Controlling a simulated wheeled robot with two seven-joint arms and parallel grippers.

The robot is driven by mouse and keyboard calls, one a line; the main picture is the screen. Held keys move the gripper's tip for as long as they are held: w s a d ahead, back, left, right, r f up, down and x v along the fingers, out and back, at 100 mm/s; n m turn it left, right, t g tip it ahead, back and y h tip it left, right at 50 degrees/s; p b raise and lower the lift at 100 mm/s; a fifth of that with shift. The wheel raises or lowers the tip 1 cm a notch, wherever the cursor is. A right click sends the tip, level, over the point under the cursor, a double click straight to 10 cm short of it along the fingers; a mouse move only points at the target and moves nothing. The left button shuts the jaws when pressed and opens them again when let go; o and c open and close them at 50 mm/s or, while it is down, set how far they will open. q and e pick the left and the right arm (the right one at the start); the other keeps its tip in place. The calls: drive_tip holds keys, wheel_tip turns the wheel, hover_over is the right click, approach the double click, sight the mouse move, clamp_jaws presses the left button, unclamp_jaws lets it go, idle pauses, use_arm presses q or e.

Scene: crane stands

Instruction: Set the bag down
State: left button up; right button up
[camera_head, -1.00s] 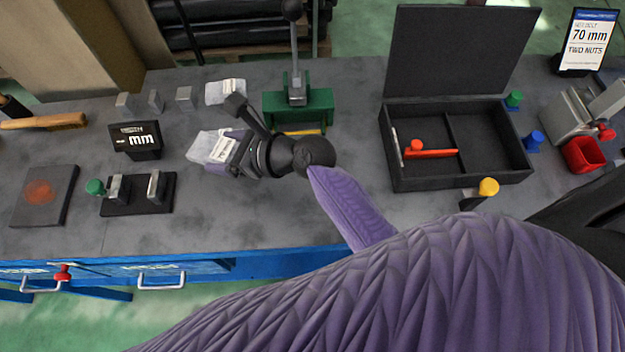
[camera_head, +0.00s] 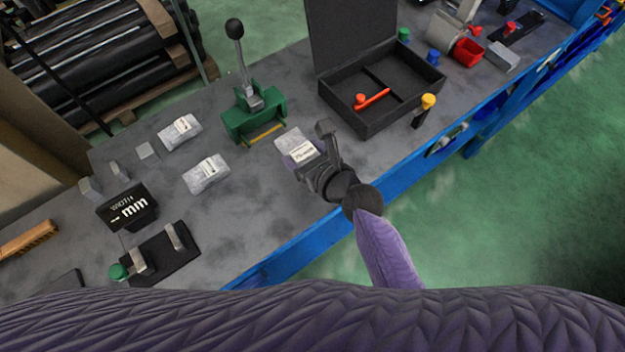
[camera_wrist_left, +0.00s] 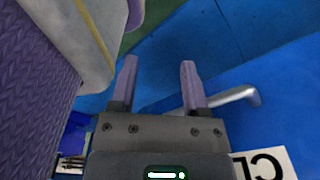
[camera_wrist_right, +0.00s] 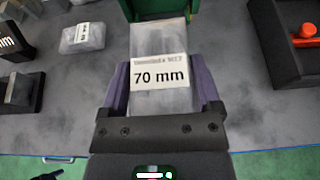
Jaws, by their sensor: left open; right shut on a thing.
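My right gripper (camera_head: 308,163) is shut on a clear bag (camera_head: 290,141) with a white label. In the right wrist view the held bag (camera_wrist_right: 160,42) reads "70 mm" and lies between the purple fingers of my right gripper (camera_wrist_right: 158,82). The bag is over the grey bench top, in front of the green press; whether it touches the bench I cannot tell. Two similar bags lie on the bench to the left, a farther bag (camera_head: 180,131) and a nearer bag (camera_head: 206,174). My left gripper (camera_wrist_left: 158,78) is open and empty before a blue surface.
The green lever press (camera_head: 252,117) stands behind the held bag. An open black case (camera_head: 372,128) with a red-orange tool is to the right. A black "mm" sign (camera_head: 127,208) and a black fixture (camera_head: 160,256) are left. Bare bench (camera_head: 255,205) lies between.

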wheel_tip(320, 180, down, 10)
drive_tip(key=b, duration=1)
drive_tip(key=shift+w+f, duration=0.1)
drive_tip(key=shift+r+p, duration=0.35)
use_arm(q)
wheel_tip(320, 180, down, 10)
drive_tip(key=s+a, duration=0.1)
drive_tip(key=a, duration=0.1)
drive_tip(key=shift+a+f, duration=0.2)
